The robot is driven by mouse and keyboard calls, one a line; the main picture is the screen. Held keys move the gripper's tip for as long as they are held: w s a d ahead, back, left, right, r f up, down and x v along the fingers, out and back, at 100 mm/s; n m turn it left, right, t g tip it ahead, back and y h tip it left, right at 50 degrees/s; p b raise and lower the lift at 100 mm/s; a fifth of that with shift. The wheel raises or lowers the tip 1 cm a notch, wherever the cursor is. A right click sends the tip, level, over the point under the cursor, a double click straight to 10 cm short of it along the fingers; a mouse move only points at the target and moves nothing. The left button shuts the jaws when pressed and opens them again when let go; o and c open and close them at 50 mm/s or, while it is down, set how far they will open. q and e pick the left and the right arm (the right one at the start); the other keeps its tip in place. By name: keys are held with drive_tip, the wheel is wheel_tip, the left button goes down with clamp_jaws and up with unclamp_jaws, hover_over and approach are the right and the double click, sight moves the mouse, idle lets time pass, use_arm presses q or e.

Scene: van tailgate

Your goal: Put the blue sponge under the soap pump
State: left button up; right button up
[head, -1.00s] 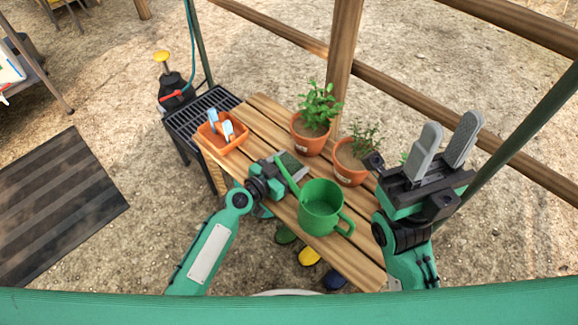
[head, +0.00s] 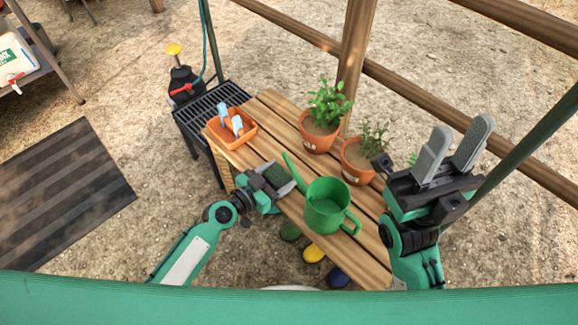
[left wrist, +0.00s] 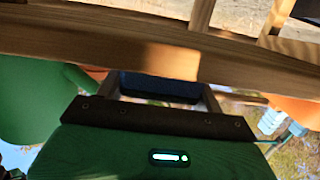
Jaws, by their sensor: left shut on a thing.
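My left gripper (head: 278,180) is shut on a small block at the front edge of the wooden bench. The block has a dark green top (head: 276,176) in the head view and a dark blue face (left wrist: 160,87) in the left wrist view; it looks like the blue sponge. Both fingers flank it. My right gripper (head: 453,150) is open and empty, fingers pointing up, at the right.
The wooden bench (head: 268,104) holds a green watering can (head: 326,205), two potted plants (head: 322,115) (head: 363,152) and an orange tray (head: 221,137) with blue-handled tools. A dark grate (head: 210,105) adjoins its left end. Boots (head: 313,253) stand below. A striped mat (head: 65,190) lies left.

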use_arm(q)
drive_tip(key=f+b+v, duration=0.1)
drive_tip(key=b+v, duration=0.1)
drive_tip(key=v, duration=0.9)
drive_tip(key=shift+f, duration=0.4)
